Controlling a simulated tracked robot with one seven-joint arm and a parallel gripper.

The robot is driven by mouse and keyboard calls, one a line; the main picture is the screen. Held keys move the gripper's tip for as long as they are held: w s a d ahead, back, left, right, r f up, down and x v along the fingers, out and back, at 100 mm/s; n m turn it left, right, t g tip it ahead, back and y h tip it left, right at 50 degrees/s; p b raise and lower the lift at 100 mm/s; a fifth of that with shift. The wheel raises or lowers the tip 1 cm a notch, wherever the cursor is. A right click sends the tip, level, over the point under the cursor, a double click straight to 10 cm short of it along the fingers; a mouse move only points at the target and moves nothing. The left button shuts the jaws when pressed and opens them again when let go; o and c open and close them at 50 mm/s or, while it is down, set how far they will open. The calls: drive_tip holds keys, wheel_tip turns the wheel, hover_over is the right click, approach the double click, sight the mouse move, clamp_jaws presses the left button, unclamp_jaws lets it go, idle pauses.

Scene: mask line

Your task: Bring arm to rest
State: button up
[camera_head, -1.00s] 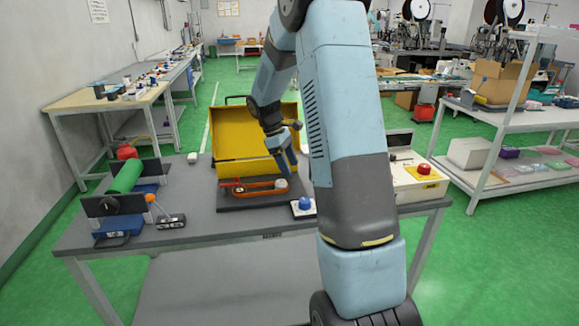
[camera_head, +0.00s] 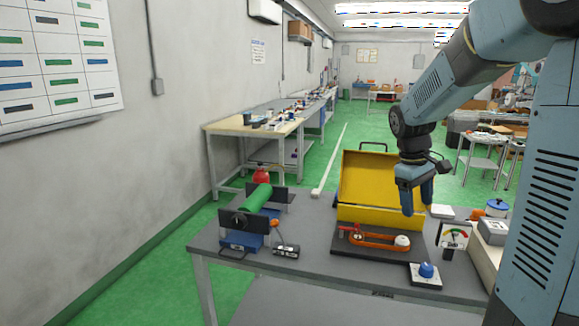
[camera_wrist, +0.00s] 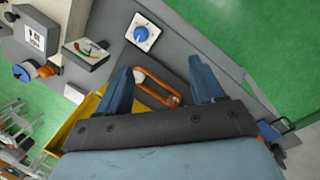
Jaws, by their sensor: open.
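My gripper (camera_head: 417,200) hangs above the grey workbench (camera_head: 310,228), in front of the yellow open toolbox (camera_head: 365,190). In the wrist view my gripper (camera_wrist: 163,88) has its two blue fingers spread apart with nothing between them. Below lies a dark board with an orange loop-shaped part (camera_head: 375,240), which also shows beyond the fingers in the wrist view (camera_wrist: 155,92). A blue knob on a white plate (camera_head: 427,271) sits at the board's right. My upper arm covers the right side of the head view.
A green roller (camera_head: 256,198) on a blue-based stand is at the bench's left. A gauge with a coloured dial (camera_head: 453,236) and a white box (camera_head: 491,240) stand at the right. A long side table (camera_head: 262,124) runs along the left wall.

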drive_tip(key=s+a+r+m+t+y, duration=0.1)
drive_tip(key=s+a+r+m+t, duration=0.1)
drive_tip(key=s, duration=0.5)
drive_tip(key=s+a+r+m+t, duration=0.1)
drive_tip(key=s+a+r+t, duration=0.1)
drive_tip(key=s, duration=0.5)
drive_tip(key=s+a+r+m+t+y, duration=0.1)
drive_tip(key=s+a+r+m+t, duration=0.1)
drive_tip(key=s, duration=0.5)
drive_tip(key=shift+s+a+r+m+y, duration=0.3)
drive_tip(key=shift+a+r, duration=0.25)
drive_tip(key=shift+a, duration=0.7)
